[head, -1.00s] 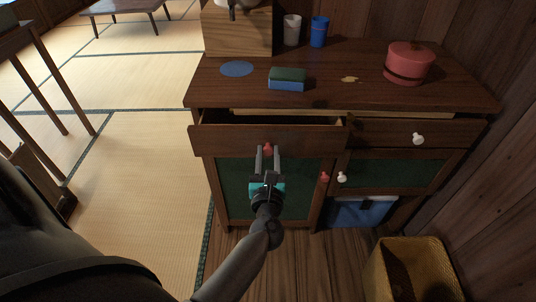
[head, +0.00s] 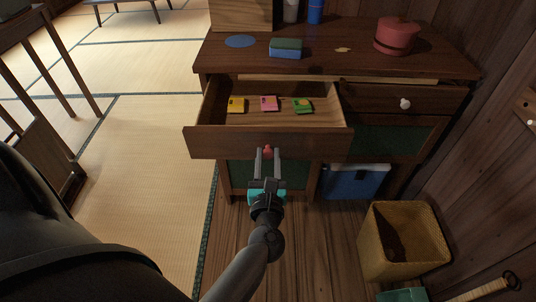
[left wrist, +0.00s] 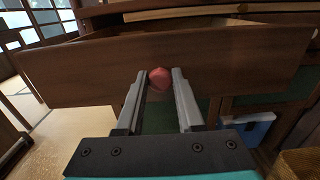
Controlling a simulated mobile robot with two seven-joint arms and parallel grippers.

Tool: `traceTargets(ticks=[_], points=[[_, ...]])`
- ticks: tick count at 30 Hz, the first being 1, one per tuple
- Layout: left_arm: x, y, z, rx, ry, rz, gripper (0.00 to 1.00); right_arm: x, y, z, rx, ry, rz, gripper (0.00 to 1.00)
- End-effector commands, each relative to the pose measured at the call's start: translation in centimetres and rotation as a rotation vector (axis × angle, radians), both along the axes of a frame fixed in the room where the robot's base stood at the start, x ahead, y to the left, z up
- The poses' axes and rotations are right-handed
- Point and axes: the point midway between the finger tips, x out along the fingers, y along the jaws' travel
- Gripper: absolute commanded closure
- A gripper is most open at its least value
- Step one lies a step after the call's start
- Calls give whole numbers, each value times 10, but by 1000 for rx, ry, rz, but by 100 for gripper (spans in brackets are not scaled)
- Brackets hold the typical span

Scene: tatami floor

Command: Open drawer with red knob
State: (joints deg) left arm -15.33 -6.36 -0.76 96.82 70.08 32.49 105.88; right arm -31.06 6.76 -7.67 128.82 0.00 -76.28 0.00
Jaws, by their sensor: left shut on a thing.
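The drawer (head: 215,142) with the red knob (head: 268,149) is pulled well out of the wooden cabinet, at its upper left. Inside it lie a yellow packet (head: 236,105), a pink packet (head: 268,103) and a green packet (head: 302,105). My left gripper (head: 267,154) is in front of the drawer face, its fingers on either side of the red knob and shut on it. In the left wrist view the red knob (left wrist: 160,78) sits between the fingertips (left wrist: 159,82), against the drawer front (left wrist: 80,75). My right gripper is not in view.
On the cabinet top (head: 350,65) are a green-and-blue sponge (head: 286,48), a blue disc (head: 240,41) and a red pot (head: 396,36). The right drawer with a white knob (head: 405,104) is shut. A blue bin (head: 353,182) and a wicker basket (head: 402,240) stand at right.

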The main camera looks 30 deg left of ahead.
Motion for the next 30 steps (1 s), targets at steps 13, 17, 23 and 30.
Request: traceTargets(ticks=[13,17,23,30], points=[[0,0,0,-1,0,0,45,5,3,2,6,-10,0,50],[0,0,0,0,0,0,35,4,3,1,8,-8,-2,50],[0,0,0,0,0,0,35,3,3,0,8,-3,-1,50],[-19,-11,-1,0,4,-1,35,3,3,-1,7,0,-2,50]])
